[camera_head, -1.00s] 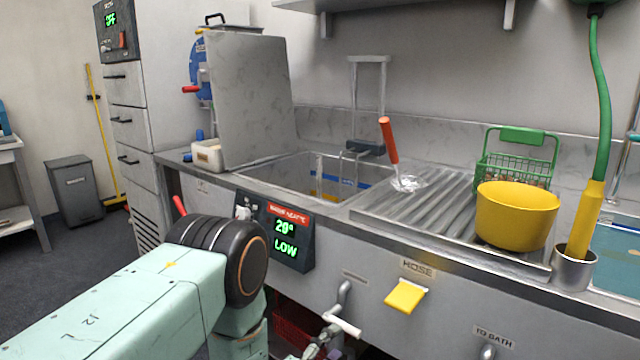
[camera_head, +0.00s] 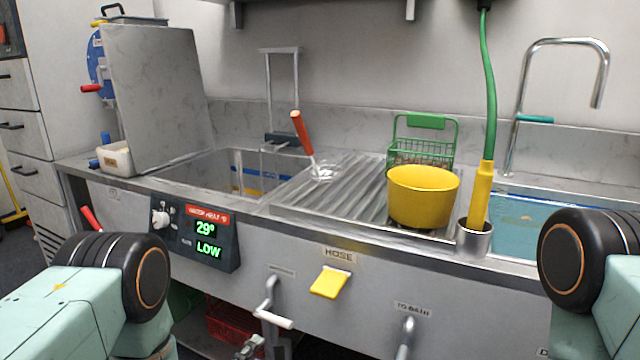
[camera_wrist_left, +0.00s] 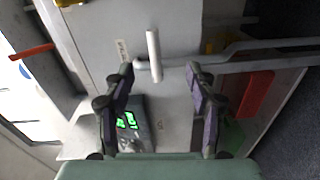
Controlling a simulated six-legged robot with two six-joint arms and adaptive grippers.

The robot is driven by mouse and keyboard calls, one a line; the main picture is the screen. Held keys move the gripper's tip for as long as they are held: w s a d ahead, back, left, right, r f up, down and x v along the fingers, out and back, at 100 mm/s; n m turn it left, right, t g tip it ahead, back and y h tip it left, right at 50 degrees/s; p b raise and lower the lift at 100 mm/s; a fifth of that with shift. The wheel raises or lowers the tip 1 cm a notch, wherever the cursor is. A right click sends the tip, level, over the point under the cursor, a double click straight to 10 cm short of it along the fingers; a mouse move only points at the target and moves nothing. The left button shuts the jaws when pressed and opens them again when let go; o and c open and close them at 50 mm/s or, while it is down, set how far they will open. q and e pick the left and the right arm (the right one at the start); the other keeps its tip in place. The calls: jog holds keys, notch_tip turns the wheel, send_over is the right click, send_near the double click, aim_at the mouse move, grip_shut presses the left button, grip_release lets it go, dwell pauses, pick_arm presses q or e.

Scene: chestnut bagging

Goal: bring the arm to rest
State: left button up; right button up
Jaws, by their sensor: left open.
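My left arm (camera_head: 88,290) comes in at the lower left of the head view, with its black joint in front of the counter. Beyond the fingers are a white tap handle (camera_wrist_left: 153,55) and the green-lit heater panel (camera_wrist_left: 140,125). My right arm (camera_head: 590,265) shows at the right edge of the head view. Its gripper is out of view.
On top are a sink (camera_head: 175,172), an orange-handled tool (camera_head: 302,132), a yellow bowl (camera_head: 423,197), a green basket (camera_head: 425,125) and a metal cup (camera_head: 474,240). A red crate (camera_head: 232,328) sits below.

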pick_arm(q)
jog(key=s+a+f+m+g+y+p, duration=0.1)
jog(key=s+a+f+m+g+y, duration=0.1)
jog(key=s+f+m+g, duration=0.55)
jog(key=s+a+f+m+g+y, duration=0.25)
jog(key=s+f, duration=0.25)
jog(key=s, duration=0.6)
jog(key=s+r+m+g+p, duration=0.1)
jog(key=s+r+g, duration=0.1)
jog(key=s, duration=0.6)
jog(key=s+r+m+g+y+p, duration=0.1)
jog(key=s+r+g, duration=0.2)
jog(key=s, duration=0.5)
jog(key=shift+a+r+m+g+p, duration=0.3)
jog(key=shift+r+m+g+p, duration=0.1)
jog(key=shift+g, duration=0.4)
jog(key=shift+f+y, duration=0.1)
jog(key=shift+y, duration=0.15)
jog(key=shift+s, duration=0.1)
